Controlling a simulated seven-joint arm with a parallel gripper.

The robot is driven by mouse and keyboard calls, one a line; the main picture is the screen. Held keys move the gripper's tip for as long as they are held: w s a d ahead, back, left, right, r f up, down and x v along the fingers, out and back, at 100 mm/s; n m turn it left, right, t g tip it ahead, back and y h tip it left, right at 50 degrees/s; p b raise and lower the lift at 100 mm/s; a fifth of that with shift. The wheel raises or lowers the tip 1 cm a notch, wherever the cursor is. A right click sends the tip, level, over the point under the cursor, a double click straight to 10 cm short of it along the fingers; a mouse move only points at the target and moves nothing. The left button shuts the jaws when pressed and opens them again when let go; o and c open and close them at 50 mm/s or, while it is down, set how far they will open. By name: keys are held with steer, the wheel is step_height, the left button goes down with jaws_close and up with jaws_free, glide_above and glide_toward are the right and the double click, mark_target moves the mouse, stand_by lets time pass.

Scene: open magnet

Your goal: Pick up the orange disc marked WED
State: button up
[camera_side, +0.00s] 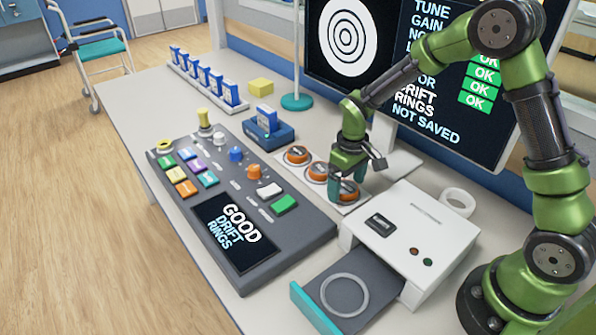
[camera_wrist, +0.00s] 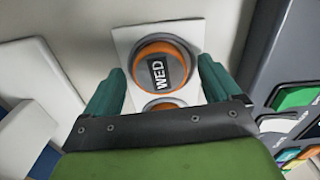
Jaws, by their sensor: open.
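The orange disc marked WED (camera_wrist: 158,68) lies on a white card in the wrist view, with its dark label facing up. My gripper (camera_wrist: 158,90) is open, with one teal finger on each side of the disc; I cannot tell whether they touch it. In the side view my gripper (camera_side: 345,186) is down over the nearest disc (camera_side: 349,194) of a row of orange discs, hiding part of it. Two other orange discs, the far one (camera_side: 297,154) and the middle one (camera_side: 317,171), sit behind it in the row. Part of another orange disc (camera_wrist: 163,104) shows by my gripper's base in the wrist view.
A white machine (camera_side: 420,232) stands close by on the right, with its dark tray (camera_side: 375,285) pulled out and a ring on it. A grey button console (camera_side: 290,228) lies left of the discs. A blue block holder (camera_side: 268,135) and a large screen stand behind.

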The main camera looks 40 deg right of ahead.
steer(key=c, duration=1.2)
steer(key=shift+o, duration=0.2)
